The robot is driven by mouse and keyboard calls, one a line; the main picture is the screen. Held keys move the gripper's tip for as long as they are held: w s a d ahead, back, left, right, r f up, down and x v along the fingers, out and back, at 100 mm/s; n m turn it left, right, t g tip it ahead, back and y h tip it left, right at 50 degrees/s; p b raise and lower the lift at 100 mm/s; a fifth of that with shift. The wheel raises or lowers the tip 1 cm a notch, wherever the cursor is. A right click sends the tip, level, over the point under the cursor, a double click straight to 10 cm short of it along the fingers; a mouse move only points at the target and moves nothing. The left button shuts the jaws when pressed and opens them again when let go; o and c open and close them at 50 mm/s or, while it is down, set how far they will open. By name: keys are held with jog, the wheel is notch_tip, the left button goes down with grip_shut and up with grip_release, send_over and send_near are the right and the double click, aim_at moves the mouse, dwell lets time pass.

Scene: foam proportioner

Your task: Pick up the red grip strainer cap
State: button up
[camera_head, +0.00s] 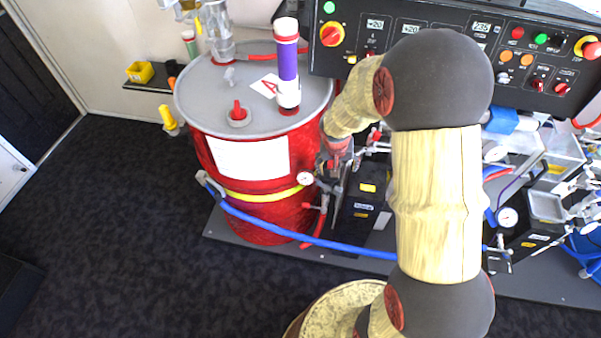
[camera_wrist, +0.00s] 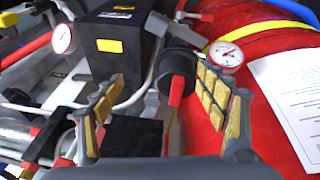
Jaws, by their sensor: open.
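In the wrist view, a dark round cap-like part with a red grip (camera_wrist: 176,90) lies between the open fingers, closer to the right finger; it looks like the red grip strainer cap. My gripper (camera_wrist: 160,78) is open, its padded fingers on either side of this part, with a visible gap to the left finger. I cannot tell whether the right finger touches it. In the head view, my gripper (camera_head: 335,168) is beside the red drum's right side, and I cannot clearly make out the cap there.
The red drum (camera_head: 262,232) stands just left of my gripper, with a pressure gauge (camera_wrist: 225,57) close by. A black box with yellow labels (camera_wrist: 118,45) stands behind. A blue hose (camera_head: 290,234) runs low across the front. The control panel (camera_head: 450,50) is above.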

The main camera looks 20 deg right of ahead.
aim_at(330, 164)
jog(key=w, duration=0.1)
jog(key=w+a+r+t, duration=0.1)
jog(key=w, duration=0.1)
jog(key=shift+w+a+r+m, duration=0.15)
jog(key=shift+r+m, duration=0.05)
jog(key=shift+m, duration=0.2)
jog(key=shift+w+m, duration=0.3)
jog(key=shift+m, duration=0.1)
jog(key=b+x, duration=0.3)
jog(key=x, duration=0.4)
jog(key=shift+f, duration=0.4)
jog(key=shift+r, duration=0.1)
jog(key=shift+c, duration=0.8)
jog(key=c, duration=1.1)
jog(key=shift+c, duration=0.4)
